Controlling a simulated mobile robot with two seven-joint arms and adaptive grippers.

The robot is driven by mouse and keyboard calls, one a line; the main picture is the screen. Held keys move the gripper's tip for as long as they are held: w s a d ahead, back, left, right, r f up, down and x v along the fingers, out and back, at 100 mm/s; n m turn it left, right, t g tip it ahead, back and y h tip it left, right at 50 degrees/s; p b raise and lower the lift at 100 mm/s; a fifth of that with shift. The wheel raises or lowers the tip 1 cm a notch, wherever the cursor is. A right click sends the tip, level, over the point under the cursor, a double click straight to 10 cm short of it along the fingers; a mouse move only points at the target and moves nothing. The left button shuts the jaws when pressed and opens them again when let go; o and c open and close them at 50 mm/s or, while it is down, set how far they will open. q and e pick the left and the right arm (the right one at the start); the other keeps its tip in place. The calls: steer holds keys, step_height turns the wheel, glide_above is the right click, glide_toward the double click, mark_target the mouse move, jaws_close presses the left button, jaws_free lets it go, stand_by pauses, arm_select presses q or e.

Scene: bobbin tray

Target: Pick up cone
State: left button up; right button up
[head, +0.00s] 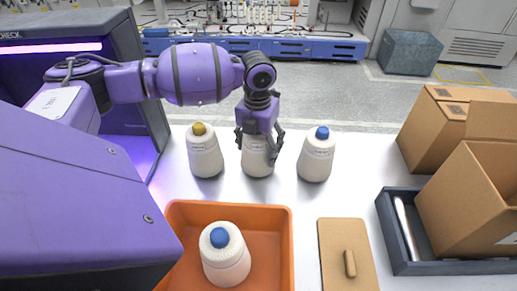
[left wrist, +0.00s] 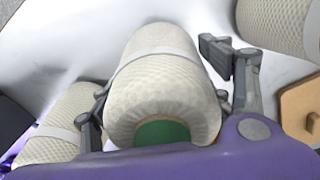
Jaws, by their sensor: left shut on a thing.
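Three white yarn cones stand in a row on the white table. My left gripper (head: 260,142) is over the middle cone (head: 257,163), with a finger on each side, shut on it. In the left wrist view this cone (left wrist: 165,75) fills the space between the fingers, and its green tip shows. The left cone (head: 205,158) has a yellow tip and the right cone (head: 315,160) a blue tip. Another blue-tipped cone (head: 225,262) stands in the orange tray (head: 180,215). Whether the held cone is lifted I cannot tell. My right gripper is not in view.
A cardboard lid with a handle (head: 335,240) lies right of the tray. A dark tray (head: 393,235) with an open cardboard box (head: 480,195) is at the right, and a closed box (head: 430,130) stands behind. A purple-lit machine (head: 140,90) is at the left.

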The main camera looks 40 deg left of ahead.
mark_target(258, 139)
arm_select(q)
steer(key=shift+r, duration=0.45)
step_height(258, 139, up, 2)
steer(key=shift+w+r, duration=0.1)
steer(key=s+r+p, duration=0.2)
steer(key=s+r, duration=0.8)
steer(key=s, duration=0.4)
steer(key=shift+d, duration=0.25)
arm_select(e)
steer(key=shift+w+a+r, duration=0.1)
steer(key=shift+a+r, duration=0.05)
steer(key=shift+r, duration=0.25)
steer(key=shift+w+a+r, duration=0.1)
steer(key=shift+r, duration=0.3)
arm_select(q)
steer(key=shift+s, duration=0.1)
